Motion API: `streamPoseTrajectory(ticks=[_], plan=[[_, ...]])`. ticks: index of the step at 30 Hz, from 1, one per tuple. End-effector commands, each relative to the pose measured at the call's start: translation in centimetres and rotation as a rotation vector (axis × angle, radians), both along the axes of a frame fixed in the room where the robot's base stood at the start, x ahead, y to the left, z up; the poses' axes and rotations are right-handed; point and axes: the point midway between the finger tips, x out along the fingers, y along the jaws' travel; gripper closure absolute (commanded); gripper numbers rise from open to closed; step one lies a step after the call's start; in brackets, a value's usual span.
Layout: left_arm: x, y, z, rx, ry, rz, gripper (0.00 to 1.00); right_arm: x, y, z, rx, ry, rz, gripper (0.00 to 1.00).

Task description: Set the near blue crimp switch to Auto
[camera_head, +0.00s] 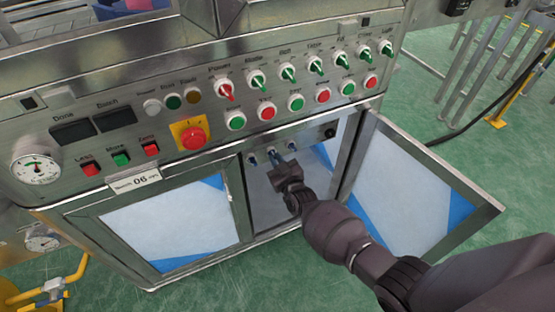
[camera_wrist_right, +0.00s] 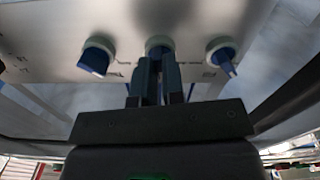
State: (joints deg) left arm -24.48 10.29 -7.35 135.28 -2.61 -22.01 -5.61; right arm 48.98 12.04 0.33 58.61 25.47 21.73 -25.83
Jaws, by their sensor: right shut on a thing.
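Three blue switches sit in a row on a panel inside the cabinet. In the head view they are a left one (camera_head: 252,160), a middle one and a right one (camera_head: 292,147). My right gripper (camera_head: 279,164) reaches in and is shut on the middle blue switch. In the right wrist view the gripper fingers (camera_wrist_right: 155,80) close around the knob of the middle switch (camera_wrist_right: 159,43). A blue switch (camera_wrist_right: 96,56) to its left and another (camera_wrist_right: 223,56) to its right are free, with knobs turned different ways. The labels are too small to read. My left gripper is not in view.
The right cabinet door (camera_head: 420,195) stands open beside my right arm. The left cabinet door (camera_head: 165,225) is shut. Above are green and red knobs, buttons and a red emergency stop (camera_head: 193,137) on yellow. A gauge (camera_head: 37,168) is at the far left.

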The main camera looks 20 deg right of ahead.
Motion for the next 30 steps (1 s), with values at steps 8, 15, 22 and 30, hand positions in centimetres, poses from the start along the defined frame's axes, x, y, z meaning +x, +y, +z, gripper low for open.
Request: streamPoseTrajectory(ticks=[8,15,22,30], plan=[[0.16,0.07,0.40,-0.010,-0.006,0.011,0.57,-0.01,0.07,0.07,-0.254,-0.009,-0.001,1.00],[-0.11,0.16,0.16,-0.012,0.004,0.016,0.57,-0.05,0.01,-0.03,-0.437,-0.014,-0.001,1.00],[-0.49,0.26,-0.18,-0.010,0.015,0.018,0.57,-0.07,0.00,-0.10,-0.553,-0.018,0.000,1.00],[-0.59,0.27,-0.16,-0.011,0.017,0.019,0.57,-0.08,-0.01,-0.12,-0.611,-0.019,0.001,1.00]])
